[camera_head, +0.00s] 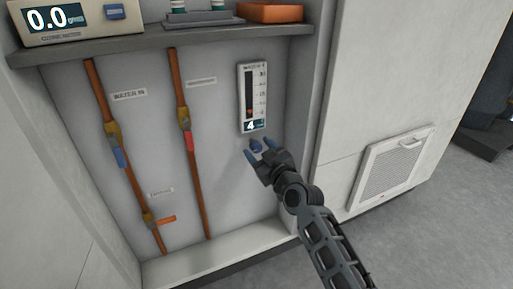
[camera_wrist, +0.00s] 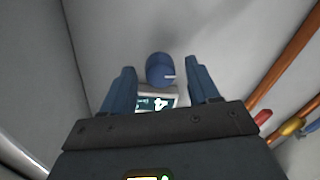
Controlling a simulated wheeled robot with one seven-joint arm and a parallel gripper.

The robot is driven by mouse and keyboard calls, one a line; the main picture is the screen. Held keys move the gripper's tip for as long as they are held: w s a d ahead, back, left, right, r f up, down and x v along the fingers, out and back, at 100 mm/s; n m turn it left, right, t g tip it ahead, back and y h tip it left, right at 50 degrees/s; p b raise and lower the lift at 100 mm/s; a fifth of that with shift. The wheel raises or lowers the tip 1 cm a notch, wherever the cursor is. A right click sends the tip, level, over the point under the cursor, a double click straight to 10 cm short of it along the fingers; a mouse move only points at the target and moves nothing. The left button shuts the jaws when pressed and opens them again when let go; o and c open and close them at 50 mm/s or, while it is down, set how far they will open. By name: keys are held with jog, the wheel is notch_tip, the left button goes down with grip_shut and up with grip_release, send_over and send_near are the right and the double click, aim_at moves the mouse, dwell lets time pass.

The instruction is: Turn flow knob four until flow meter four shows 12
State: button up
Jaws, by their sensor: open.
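The flow meter (camera_head: 253,97) is a white upright gauge on the back wall, with a dark column and red marks. A digital display at its foot shows 4. The blue round flow knob (camera_head: 255,145) is on the wall just below the meter. In the wrist view the knob (camera_wrist: 158,70) lies between my two blue fingers, with gaps at both sides and a white mark pointing right. My gripper (camera_head: 262,151) is open around the knob. The display (camera_wrist: 156,103) is partly hidden by my gripper in the wrist view.
Two copper pipes (camera_head: 197,170) with valves, one blue-handled (camera_head: 121,157) and one red-handled (camera_head: 190,140), run down the wall at left. A shelf (camera_head: 150,40) above bears a device reading 0.0 (camera_head: 52,20) and an orange box (camera_head: 271,12). The cabinet's side wall is close at right.

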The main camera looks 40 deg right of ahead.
jog(key=shift+x, duration=0.9)
jog(key=c, duration=1)
